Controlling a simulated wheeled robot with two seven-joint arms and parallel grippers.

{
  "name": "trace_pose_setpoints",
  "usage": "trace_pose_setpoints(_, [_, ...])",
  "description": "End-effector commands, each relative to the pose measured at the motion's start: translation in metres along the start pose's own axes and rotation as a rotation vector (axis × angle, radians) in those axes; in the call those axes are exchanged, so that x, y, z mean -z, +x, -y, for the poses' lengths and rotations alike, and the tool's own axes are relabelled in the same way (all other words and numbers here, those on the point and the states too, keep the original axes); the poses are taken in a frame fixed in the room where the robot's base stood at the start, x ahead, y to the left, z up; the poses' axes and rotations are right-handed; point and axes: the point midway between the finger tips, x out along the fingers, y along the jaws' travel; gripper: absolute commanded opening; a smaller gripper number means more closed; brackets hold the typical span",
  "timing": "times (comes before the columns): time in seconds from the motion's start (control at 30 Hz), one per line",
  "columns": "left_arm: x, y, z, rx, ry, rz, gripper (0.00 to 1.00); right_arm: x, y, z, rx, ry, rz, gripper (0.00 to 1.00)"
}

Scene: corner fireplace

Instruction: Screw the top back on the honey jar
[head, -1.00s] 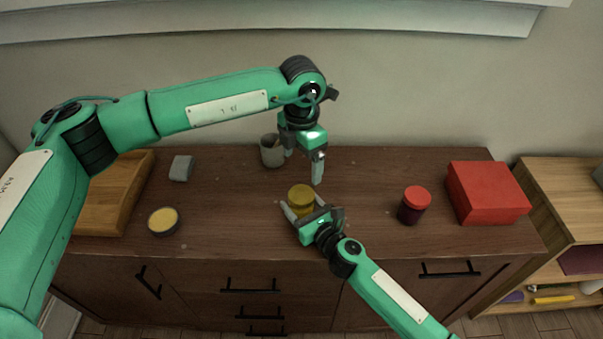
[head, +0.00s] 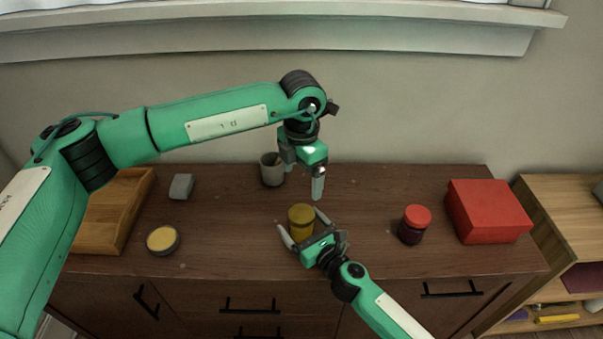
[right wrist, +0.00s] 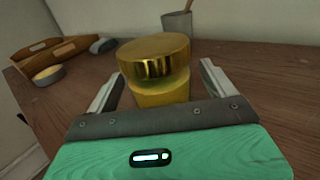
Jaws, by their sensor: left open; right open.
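The honey jar (head: 298,230) is a yellow jar standing upright near the middle of the cabinet top. Its gold top (head: 301,212) rests on it; the right wrist view shows this gold top (right wrist: 155,56) too, and I cannot tell how tight it is. My right gripper (head: 302,222) is open at the front of the jar, one finger on each side. In the right wrist view both fingers (right wrist: 120,85) appear apart from the glass. My left gripper (head: 303,180) is open and points down, above and behind the jar, holding nothing.
A grey cup (head: 271,172) stands behind the jar. A dark jar with a red lid (head: 415,222) and a red box (head: 487,212) are at right. A round yellow-topped tin (head: 163,240), a small grey block (head: 181,186) and a wooden tray (head: 108,215) are at left.

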Motion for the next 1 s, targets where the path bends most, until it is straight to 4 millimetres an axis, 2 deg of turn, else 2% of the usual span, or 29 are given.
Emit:
trace_pose_setpoints(0.3, [0.0, 0.006, 0.0, 0.0, 0.0, 0.0, 0.87, 0.003, -0.067, 0.0, 0.0, 0.001, -0.003, 0.87])
trace_pose_setpoints(0.5, [0.0, 0.011, 0.0, 0.0, 0.0, 0.0, 0.87, 0.002, -0.104, 0.0, 0.0, 0.0, -0.002, 0.87])
trace_pose_setpoints(0.7, [0.0, 0.015, 0.0, 0.0, 0.0, 0.0, 0.87, 0.001, -0.124, 0.001, 0.0, 0.0, -0.001, 0.87])
trace_pose_setpoints(1.0, [0.0, 0.015, 0.0, 0.0, 0.0, 0.0, 0.87, 0.0, -0.129, 0.0, 0.0, -0.001, 0.0, 0.87])
